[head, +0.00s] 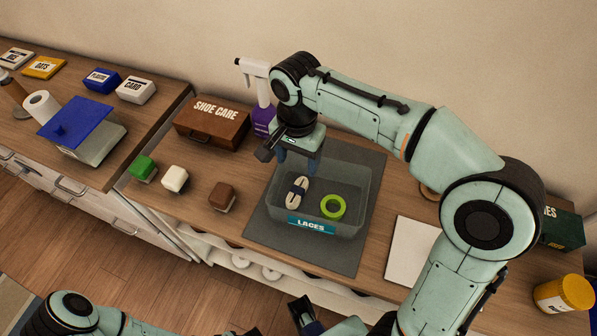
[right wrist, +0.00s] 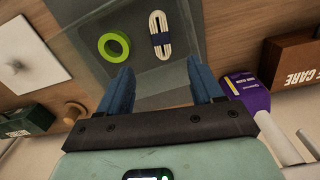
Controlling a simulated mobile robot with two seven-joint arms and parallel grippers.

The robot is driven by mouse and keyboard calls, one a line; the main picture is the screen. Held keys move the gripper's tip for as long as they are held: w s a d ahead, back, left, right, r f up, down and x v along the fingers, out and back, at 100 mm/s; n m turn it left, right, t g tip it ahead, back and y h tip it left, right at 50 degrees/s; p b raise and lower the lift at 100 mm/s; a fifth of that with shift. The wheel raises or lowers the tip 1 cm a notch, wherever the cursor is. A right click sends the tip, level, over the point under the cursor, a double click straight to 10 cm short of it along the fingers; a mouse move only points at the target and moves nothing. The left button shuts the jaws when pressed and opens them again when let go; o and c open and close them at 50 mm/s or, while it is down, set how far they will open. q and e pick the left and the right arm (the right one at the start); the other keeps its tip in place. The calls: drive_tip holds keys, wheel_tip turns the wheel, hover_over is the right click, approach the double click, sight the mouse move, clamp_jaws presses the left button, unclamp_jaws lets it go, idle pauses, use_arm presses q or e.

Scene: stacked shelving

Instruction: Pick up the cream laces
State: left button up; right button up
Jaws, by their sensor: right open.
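The cream laces (head: 299,185) are a small bundle with a dark blue band, lying in the left part of the clear bin labelled LACES (head: 345,232). They also show in the right wrist view (right wrist: 155,24). A green ring-shaped coil (head: 342,207) lies to their right in the bin. My right gripper (head: 297,168) points down over the back left part of the bin. In the right wrist view its blue fingers (right wrist: 161,88) are spread with nothing between them. The laces are apart from the fingers. At the bottom, part of my left gripper (head: 305,312) shows, its jaws unclear.
The bin stands on a grey mat (head: 363,165). A brown SHOE CARE box (head: 212,125) and a purple-and-white spray bottle (head: 262,112) stand behind left. Green (head: 142,167), white (head: 175,179) and brown (head: 222,197) brush-like blocks lie left.

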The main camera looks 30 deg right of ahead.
drive_tip(key=b, duration=0.1)
hover_over(298, 190)
wheel_tip(298, 190, down, 7)
drive_tip(key=shift+a+f, duration=0.1)
drive_tip(key=shift+f, duration=0.1)
drive_tip(key=shift+w+f+b, duration=0.1)
drive_tip(key=shift+f+b, duration=0.5)
drive_tip(key=shift+f, duration=2.35)
drive_tip(key=c, duration=1.1)
